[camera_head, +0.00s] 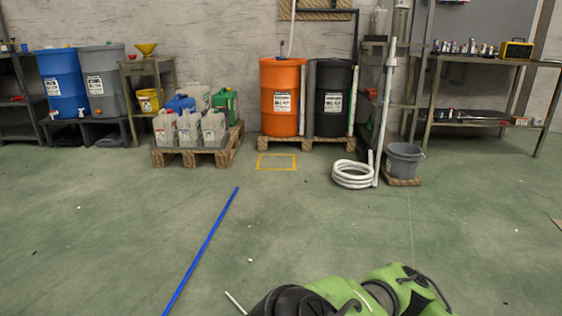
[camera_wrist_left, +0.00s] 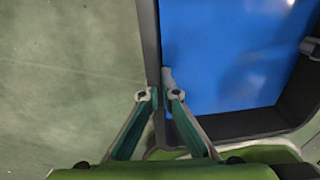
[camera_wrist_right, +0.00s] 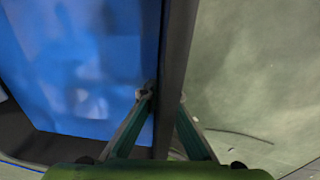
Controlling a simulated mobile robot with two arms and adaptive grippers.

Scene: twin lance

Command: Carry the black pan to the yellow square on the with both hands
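The black pan shows in the left wrist view (camera_wrist_left: 148,45) and the right wrist view (camera_wrist_right: 178,45), with a smooth, shiny blue surface inside its dark walls. My left gripper (camera_wrist_left: 158,95) has one finger on each side of a pan wall and is closed on it. My right gripper (camera_wrist_right: 163,96) straddles the opposite wall and is closed on it, the wall partly hiding one finger. The pan is not visible in the head view. The yellow square (camera_head: 277,168) is an outline on the floor, in front of the orange drum.
An orange drum (camera_head: 282,97) and a black drum (camera_head: 332,98) stand on a pallet behind the square. A pallet with jugs (camera_head: 188,129) is left of it; a coiled white hose (camera_head: 353,175) and grey bucket (camera_head: 404,160) are right. A blue line (camera_head: 205,245) crosses open floor.

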